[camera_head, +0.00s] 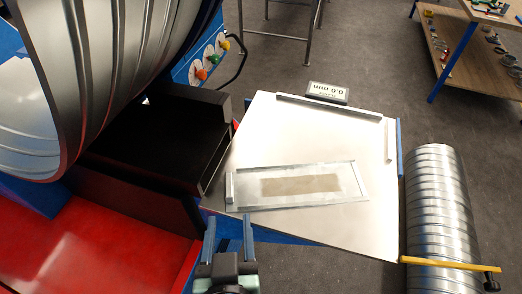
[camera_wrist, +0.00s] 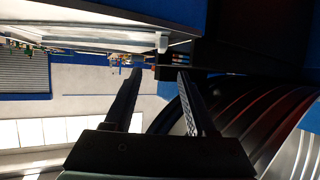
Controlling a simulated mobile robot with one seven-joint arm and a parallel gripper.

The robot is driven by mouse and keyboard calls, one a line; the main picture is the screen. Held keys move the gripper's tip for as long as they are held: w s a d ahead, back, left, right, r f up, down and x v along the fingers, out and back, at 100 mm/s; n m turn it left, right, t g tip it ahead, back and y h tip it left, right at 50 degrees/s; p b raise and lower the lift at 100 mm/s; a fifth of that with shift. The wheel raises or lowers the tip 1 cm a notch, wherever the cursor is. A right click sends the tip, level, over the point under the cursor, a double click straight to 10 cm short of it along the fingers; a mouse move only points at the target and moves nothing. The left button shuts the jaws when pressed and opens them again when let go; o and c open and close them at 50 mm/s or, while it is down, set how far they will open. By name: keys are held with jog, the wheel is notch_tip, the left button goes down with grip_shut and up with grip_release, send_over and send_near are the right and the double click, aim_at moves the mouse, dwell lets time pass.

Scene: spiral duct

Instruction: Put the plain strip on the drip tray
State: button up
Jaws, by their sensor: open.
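A flat, pale metal rectangle (camera_head: 350,178) with a dull grey-brown patch in its middle lies on the silver table plate (camera_head: 335,225) in the head view. A small upright silver block (camera_head: 229,188) stands at its left end. I cannot tell for sure whether this rectangle is the strip or the drip tray. A black, tray-like surface (camera_head: 155,137) lies left of the plate, under the large spiral duct. My gripper (camera_head: 229,226) is open and empty, in front of the plate's near left edge. Its two fingers also show apart in the wrist view (camera_wrist: 159,76).
Silver bars (camera_head: 330,108) edge the plate's back and right. A small display (camera_head: 327,92) stands behind. The large spiral duct (camera_head: 100,60) overhangs the left; a loose ribbed duct (camera_head: 437,205) lies right, with a yellow bar (camera_head: 450,264) across it. The plate's right part is clear.

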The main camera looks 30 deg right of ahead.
aim_at(229, 186)
jog(key=x, duration=0.6)
jog(key=shift+w+d, duration=0.2)
jog(key=shift+d, duration=0.15)
jog(key=shift+a+f+p+x, duration=0.1)
jog(key=shift+p+x, duration=0.15)
jog(key=shift+x, duration=0.8)
jog(key=shift+a+f+p+x, duration=0.1)
jog(key=shift+f+p+x, duration=0.1)
jog(key=shift+x, duration=0.85)
jog(key=shift+a+f+p+x, duration=0.1)
jog(key=shift+p+x, duration=0.15)
jog(key=shift+x, duration=0.8)
jog(key=shift+r, duration=0.1)
grip_shut()
